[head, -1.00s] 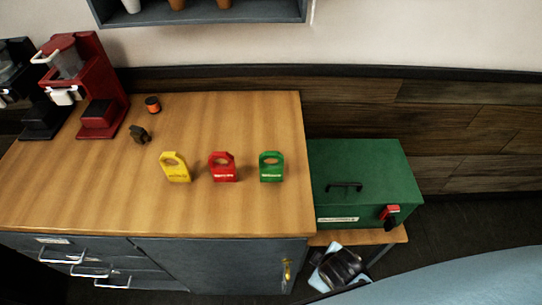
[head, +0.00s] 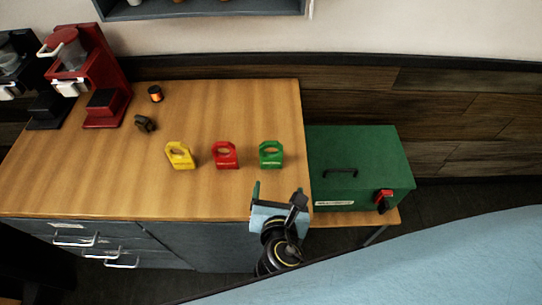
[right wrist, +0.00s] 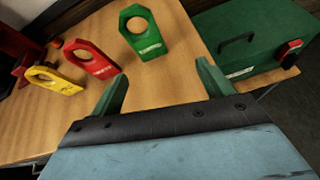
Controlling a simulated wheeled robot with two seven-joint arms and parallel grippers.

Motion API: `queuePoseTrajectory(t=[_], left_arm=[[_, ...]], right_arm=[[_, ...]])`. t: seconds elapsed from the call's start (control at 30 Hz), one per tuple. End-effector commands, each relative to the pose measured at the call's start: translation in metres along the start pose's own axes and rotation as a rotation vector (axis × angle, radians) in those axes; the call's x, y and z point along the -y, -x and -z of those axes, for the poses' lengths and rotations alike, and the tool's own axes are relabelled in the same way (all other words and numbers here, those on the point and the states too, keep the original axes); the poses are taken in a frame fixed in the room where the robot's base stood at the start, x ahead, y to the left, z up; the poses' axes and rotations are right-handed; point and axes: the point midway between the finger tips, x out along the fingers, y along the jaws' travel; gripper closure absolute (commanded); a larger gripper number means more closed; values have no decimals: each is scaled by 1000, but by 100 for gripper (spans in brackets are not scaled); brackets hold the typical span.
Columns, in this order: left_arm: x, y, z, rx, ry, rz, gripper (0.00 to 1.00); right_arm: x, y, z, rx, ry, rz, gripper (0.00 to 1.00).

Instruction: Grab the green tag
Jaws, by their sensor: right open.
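The green tag (head: 271,155) lies on the wooden counter near its right end, the rightmost of three tags. It has a hole in its upper part and a white label. It also shows in the right wrist view (right wrist: 143,33), ahead of the fingers. My right gripper (head: 278,190) is open and empty at the counter's front edge, just in front of the green tag and apart from it. Its two green fingers (right wrist: 162,88) stand wide apart in the right wrist view. My left gripper is not in view.
A red tag (head: 225,156) and a yellow tag (head: 180,156) lie left of the green one. A green box (head: 358,165) with a handle stands right of the counter. A red coffee machine (head: 98,75), an orange-banded jar (head: 155,94) and a small dark part (head: 145,123) stand at the left.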

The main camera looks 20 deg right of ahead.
Motion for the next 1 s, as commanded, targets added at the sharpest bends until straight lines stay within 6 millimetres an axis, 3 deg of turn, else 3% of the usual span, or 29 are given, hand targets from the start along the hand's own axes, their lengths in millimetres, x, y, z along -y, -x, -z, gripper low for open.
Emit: queuePoseTrajectory(t=[0.17, 0.5, 0.77, 1.0], left_arm=[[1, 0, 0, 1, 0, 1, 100], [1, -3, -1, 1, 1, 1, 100], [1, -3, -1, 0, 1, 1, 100], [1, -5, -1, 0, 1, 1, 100]], right_arm=[[-17, -2, -3, 58, 170, -41, 20], [-20, -62, -6, 61, 180, -41, 20], [-21, -83, -8, 59, 178, -41, 20], [-23, -118, -11, 59, 177, -40, 20]])
